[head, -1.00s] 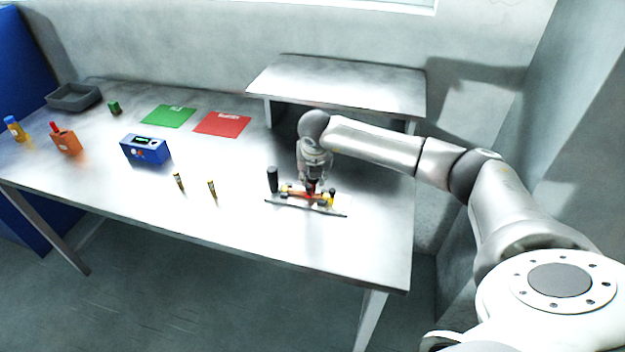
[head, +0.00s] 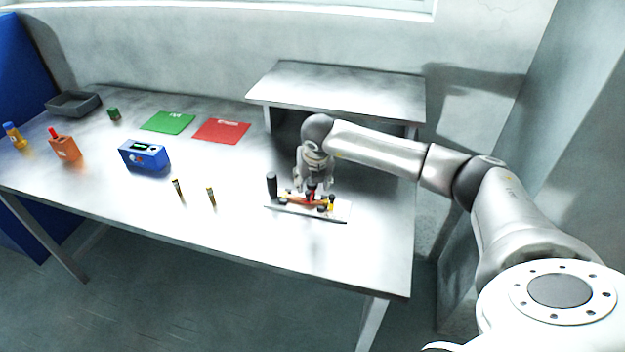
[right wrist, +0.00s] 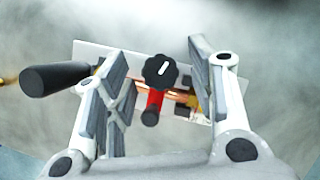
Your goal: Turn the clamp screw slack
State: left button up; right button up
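The clamp screw has a black lobed knob (right wrist: 160,71) with a white mark, seen in the right wrist view. It sits on a red clamp (right wrist: 155,100) over a copper-coloured bar on a pale plate (right wrist: 92,50). In the head view the red clamp (head: 311,197) is partly hidden under my right gripper (head: 312,184). In the wrist view the right gripper (right wrist: 157,58) is open, one finger on each side of the knob, with visible gaps. My left gripper is in neither view.
A black upright handle (head: 272,185) stands at the plate's left end. Two small battery-like cylinders (head: 178,187) stand to the left, with a blue meter box (head: 145,155) beyond. A raised metal shelf (head: 340,90) is behind my right arm. The table front is clear.

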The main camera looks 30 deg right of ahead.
jog(key=v, duration=1.2)
jog(key=shift+w, duration=0.1)
